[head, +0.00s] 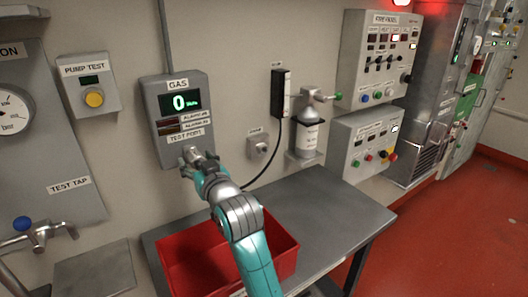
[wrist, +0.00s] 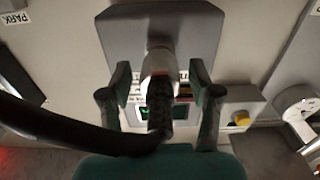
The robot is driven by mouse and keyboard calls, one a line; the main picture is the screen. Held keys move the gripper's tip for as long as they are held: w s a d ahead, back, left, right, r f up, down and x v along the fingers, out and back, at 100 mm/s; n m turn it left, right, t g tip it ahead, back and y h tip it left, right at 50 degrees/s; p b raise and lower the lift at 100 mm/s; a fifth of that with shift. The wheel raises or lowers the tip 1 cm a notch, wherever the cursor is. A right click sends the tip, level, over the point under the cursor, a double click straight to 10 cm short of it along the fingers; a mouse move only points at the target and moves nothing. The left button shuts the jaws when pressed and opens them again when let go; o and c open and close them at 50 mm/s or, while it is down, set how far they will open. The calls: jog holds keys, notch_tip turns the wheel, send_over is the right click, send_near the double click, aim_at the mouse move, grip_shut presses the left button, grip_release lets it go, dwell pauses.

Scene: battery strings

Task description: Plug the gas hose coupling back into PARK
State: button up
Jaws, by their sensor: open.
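The grey gas unit (head: 178,118) hangs on the wall, with a green display reading 0 and a TEST PORT label. The hose coupling (wrist: 158,62), a pale metal sleeve on a black hose, appears seated at the test port in the wrist view. My gripper (head: 193,158) is at the test port. In the wrist view, my gripper (wrist: 161,78) is open, one finger on each side of the coupling, with visible gaps. The small PARK socket (head: 258,146) is on the wall to the right. The PARK label (wrist: 22,20) shows at the wrist view's upper left.
A red bin (head: 283,262) stands on the grey table (head: 330,215) below my arm. The black hose (head: 269,165) hangs in a loop below the PARK socket. A gas bottle (head: 308,137) with a green-knobbed valve stands further right. The pump test box (head: 90,84) is at left.

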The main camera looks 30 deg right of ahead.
grip_shut()
jog(key=shift+s, duration=1.85)
dwell(0.6)
jog(key=shift+s, duration=2.45)
